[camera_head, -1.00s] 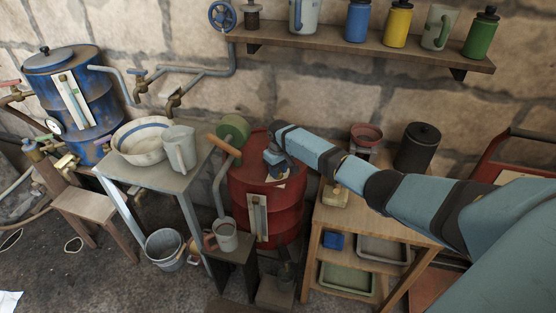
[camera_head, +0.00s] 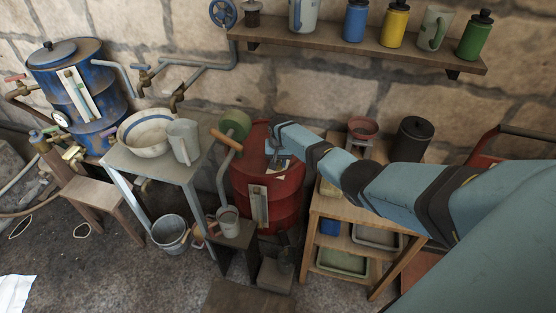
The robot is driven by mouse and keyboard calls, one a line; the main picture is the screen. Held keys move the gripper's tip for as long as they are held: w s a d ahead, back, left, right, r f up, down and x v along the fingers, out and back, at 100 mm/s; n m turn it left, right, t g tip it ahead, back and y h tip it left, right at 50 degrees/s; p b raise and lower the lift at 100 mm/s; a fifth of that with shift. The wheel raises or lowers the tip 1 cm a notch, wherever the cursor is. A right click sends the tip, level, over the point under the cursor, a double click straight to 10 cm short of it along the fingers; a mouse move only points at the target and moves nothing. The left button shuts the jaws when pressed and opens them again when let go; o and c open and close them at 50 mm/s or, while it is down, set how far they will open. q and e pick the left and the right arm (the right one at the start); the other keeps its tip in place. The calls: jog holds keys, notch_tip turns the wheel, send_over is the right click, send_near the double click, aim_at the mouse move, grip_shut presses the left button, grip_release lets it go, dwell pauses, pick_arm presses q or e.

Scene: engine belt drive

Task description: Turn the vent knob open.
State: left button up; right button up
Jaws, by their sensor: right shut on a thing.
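My right gripper (camera_head: 277,162) is over the top of the red drum (camera_head: 265,188), at the end of my arm coming in from the right. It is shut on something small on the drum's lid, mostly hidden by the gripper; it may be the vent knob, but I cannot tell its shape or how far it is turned. The red drum stands upright, with a pale gauge strip on its front. A crank with a wooden handle (camera_head: 227,141) and a green round part (camera_head: 235,122) sit at the drum's left edge. My left gripper is not in view.
A grey table (camera_head: 150,172) with a bowl (camera_head: 144,137) and a pitcher (camera_head: 183,141) stands left of the drum. A wooden shelf unit (camera_head: 355,217) stands right. A grey mug (camera_head: 228,221) sits on a low stand in front. A wall shelf (camera_head: 350,52) holds bottles and mugs.

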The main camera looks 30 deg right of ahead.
aim_at(279, 162)
dwell(0.5)
jog(key=o, duration=0.9)
jog(key=shift+o, duration=0.2)
notch_tip(279, 162, up, 14)
jog(key=p, duration=0.1)
jog(key=shift+d+p, duration=0.2)
jog(key=shift+p, duration=0.15)
jog(key=shift+s+f, duration=0.1)
